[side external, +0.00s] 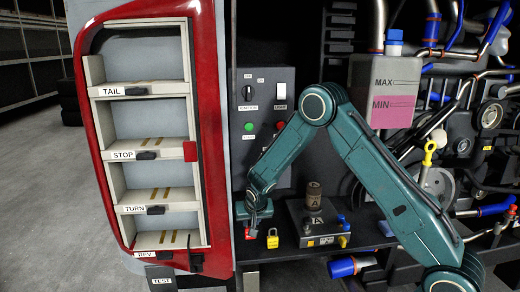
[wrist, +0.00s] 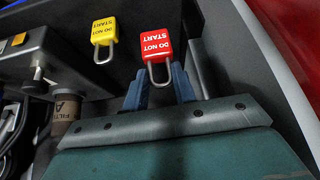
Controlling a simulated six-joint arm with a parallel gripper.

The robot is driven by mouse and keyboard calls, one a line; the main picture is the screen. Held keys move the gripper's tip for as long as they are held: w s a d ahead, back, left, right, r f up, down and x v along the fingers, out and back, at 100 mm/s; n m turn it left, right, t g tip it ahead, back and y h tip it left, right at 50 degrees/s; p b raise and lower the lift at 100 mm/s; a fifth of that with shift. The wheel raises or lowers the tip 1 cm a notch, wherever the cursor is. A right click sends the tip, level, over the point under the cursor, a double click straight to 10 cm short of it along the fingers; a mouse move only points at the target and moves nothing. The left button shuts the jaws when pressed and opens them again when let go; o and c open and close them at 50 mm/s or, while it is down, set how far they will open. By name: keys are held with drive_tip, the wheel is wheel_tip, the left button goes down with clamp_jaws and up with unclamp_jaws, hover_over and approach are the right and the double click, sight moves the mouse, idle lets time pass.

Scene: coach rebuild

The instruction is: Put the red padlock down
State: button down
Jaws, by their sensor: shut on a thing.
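The red padlock (wrist: 149,40) shows in the wrist view with its "DO NOT START" face toward the camera. Its shackle lies between the blue fingers of my gripper (wrist: 162,85), which is shut on it. In the side view the red padlock (side external: 251,233) is small, just below my gripper (side external: 252,216), low over the black shelf left of the yellow padlock. I cannot tell whether it touches the shelf.
A yellow padlock (side external: 272,240) stands close by on the shelf (side external: 290,252); it also shows in the wrist view (wrist: 103,31). A grey box with a brown filter (side external: 313,196) stands to the right. The red-framed lamp rack (side external: 217,110) is at left, the switch panel (side external: 263,110) behind.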

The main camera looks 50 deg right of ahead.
drive_tip(key=shift+f, duration=0.1)
wheel_tip(320, 180, down, 4)
drive_tip(key=shift+r, duration=0.25)
drive_tip(key=shift+w+f, duration=0.2)
drive_tip(key=shift+f, duration=0.35)
drive_tip(key=shift+f, duration=0.1)
drive_tip(key=c, duration=1.1)
unclamp_jaws()
drive_tip(key=shift+c, duration=0.2)
drive_tip(key=shift+s+a+r, duration=0.15)
drive_tip(key=shift+a+r, duration=0.05)
drive_tip(key=shift+r, duration=0.3)
drive_tip(key=v, duration=1.1)
drive_tip(key=shift+s, duration=0.15)
